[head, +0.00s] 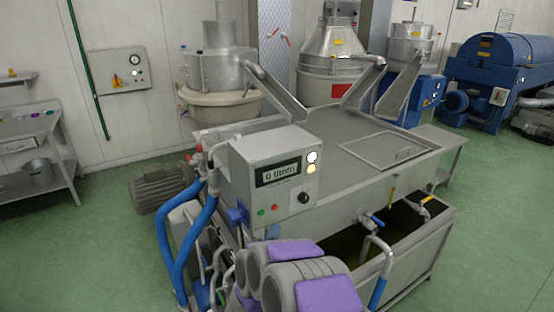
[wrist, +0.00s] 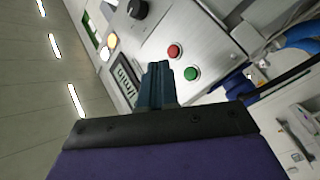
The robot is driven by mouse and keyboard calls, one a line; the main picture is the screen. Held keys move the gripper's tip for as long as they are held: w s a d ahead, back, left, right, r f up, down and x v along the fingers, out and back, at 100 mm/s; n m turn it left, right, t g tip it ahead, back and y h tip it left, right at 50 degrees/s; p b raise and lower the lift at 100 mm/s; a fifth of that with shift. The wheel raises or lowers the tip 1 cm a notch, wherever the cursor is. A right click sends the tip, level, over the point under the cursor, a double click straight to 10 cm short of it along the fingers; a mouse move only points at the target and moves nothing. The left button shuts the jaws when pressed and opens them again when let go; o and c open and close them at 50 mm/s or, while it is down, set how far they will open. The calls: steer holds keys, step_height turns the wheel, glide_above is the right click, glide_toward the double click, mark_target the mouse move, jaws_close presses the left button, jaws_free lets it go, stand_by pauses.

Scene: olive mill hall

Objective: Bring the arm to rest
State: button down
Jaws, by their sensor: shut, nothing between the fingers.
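In the wrist view my gripper (wrist: 157,85) is shut and empty, its dark fingers together in front of a control box. The wrist picture is tilted. In the head view my grey and purple arm (head: 300,275) is folded low at the bottom middle, in front of the machine. The control box (head: 272,172) has a display, two lit round lamps, a black knob, and a red and a green button. In the wrist view the red button (wrist: 174,51) and green button (wrist: 191,73) show just beyond the fingers. The gap to the panel is hard to judge.
A steel machine with a flat lid (head: 385,150) fills the middle. An open tank (head: 405,240) with dark liquid and taps stands at its front right. Blue hoses (head: 180,240) and a motor (head: 160,188) are at the left. Green floor (head: 80,255) is clear at far left.

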steer(key=s+d+r+m+g+y, duration=0.1)
steer(key=s+r+g+y, duration=0.3)
steer(key=s, duration=0.3)
steer(key=s+r+m+g+y, duration=0.1)
steer(key=s+g+y, duration=0.2)
steer(key=s+g, duration=0.3)
steer(key=s+d+r+m+g+h, duration=0.1)
steer(key=s+d+g, duration=0.2)
steer(key=s+d, duration=0.3)
steer(key=s+d+m+g+h, duration=0.1)
steer(key=s+d, duration=0.5)
steer(key=s, duration=1.1)
steer(key=s+d+r+m+g+h, duration=0.1)
steer(key=s+d+m+g, duration=0.2)
steer(key=s+d+g, duration=0.3)
steer(key=s, duration=0.5)
steer(key=shift+s+r, duration=0.35)
